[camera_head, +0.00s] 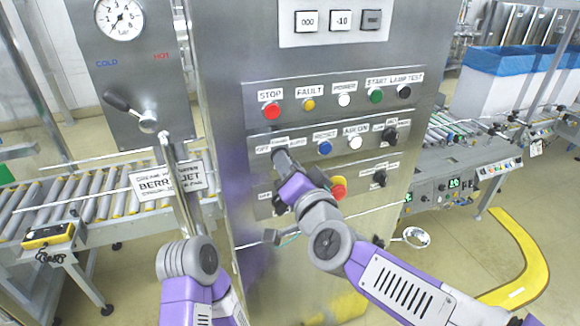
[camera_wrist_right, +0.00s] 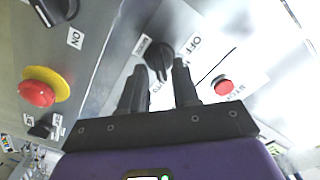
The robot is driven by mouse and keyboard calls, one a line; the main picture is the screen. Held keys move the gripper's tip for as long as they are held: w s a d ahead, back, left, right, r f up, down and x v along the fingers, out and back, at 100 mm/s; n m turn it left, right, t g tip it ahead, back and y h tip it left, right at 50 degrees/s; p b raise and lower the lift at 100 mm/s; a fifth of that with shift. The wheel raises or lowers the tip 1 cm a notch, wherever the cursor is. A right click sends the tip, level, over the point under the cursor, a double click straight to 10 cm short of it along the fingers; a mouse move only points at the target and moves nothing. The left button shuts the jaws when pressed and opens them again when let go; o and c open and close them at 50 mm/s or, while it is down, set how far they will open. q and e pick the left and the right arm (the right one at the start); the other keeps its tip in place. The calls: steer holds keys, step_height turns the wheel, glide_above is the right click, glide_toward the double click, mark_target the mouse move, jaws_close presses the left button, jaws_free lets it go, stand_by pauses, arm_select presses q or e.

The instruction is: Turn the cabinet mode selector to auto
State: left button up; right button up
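The mode selector is a black knob on the left of the cabinet's (camera_head: 232,100) middle panel. Its OFF and AUTO labels (camera_head: 297,146) show in the head view, but my gripper hides most of the knob there. In the right wrist view the selector (camera_wrist_right: 157,54) stands just beyond and between the fingertips, with an OFF label beside it. My right gripper (camera_head: 281,157) is at the selector; in the wrist view its two fingers (camera_wrist_right: 160,70) are apart. I cannot tell whether they touch the knob. My left arm shows at lower left, but I see no left gripper.
A red emergency button on yellow (camera_head: 339,187) sits below right of the selector; it also shows in the wrist view (camera_wrist_right: 38,90). A blue reset button (camera_head: 325,148) and red stop button (camera_head: 271,111) are close. A lever (camera_head: 120,103) stands left, above a roller conveyor (camera_head: 90,203).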

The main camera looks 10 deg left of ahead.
steer(key=shift+o, duration=0.4)
steer(key=v, duration=0.7)
steer(key=shift+s+d+p, duration=0.15)
steer(key=shift+s+p, duration=0.1)
steer(key=shift+p, duration=0.15)
